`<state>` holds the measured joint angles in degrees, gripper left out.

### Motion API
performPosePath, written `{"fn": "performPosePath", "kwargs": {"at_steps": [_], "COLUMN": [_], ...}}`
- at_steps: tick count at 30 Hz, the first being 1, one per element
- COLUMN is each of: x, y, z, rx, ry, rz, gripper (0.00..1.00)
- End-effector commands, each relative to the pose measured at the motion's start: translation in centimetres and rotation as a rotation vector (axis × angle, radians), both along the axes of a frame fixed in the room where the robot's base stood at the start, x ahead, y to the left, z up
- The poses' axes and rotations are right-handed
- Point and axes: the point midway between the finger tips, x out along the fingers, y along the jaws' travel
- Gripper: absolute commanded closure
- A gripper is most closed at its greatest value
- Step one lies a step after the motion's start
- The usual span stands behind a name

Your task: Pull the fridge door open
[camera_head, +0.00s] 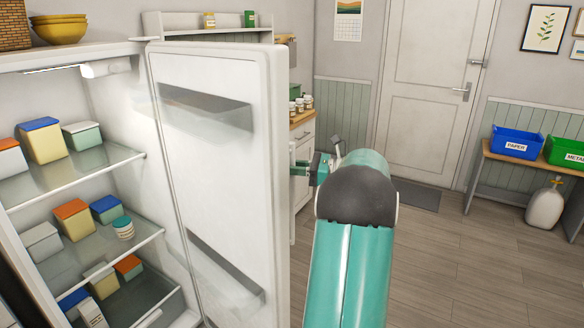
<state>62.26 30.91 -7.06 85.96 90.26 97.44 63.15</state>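The fridge door (222,150) stands wide open, with its white inner face and two dark door shelves toward me. The fridge interior (115,130) on the left is lit and holds several lidded containers on glass shelves. My arm reaches up from the bottom, right of the door. My gripper (300,170) is at the door's outer edge, on the far side from the shelves. Its fingers are small and partly hidden by the door edge. The door handle is not visible, so I cannot tell whether the fingers are shut on it.
A wooden-topped cabinet (303,155) with small jars stands behind the door. A bench (482,175) with a blue paper bin (517,144) and a green bin (565,152) is at the right. Yellow bowls (60,30) sit on the fridge. The wooden floor (470,260) at right is clear.

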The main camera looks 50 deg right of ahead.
Motion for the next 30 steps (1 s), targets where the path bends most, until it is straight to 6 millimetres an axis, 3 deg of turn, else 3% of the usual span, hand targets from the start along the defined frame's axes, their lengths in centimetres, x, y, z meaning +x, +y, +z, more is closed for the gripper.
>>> {"fn": "performPosePath", "kwargs": {"at_steps": [2, 14, 20, 30], "x": [0.0, -0.7, -3.6, -10.1], "y": [-0.1, -0.6, -2.3, -5.6], "z": [0.0, 0.0, 0.0, 0.0], "rx": [0.0, -0.001, 0.0, 0.0], "ry": [0.0, 0.0, 0.0, 0.0], "rz": [0.0, -0.001, -0.005, -0.003], "gripper": [0.61, 0.61, 0.61, 0.61]}}
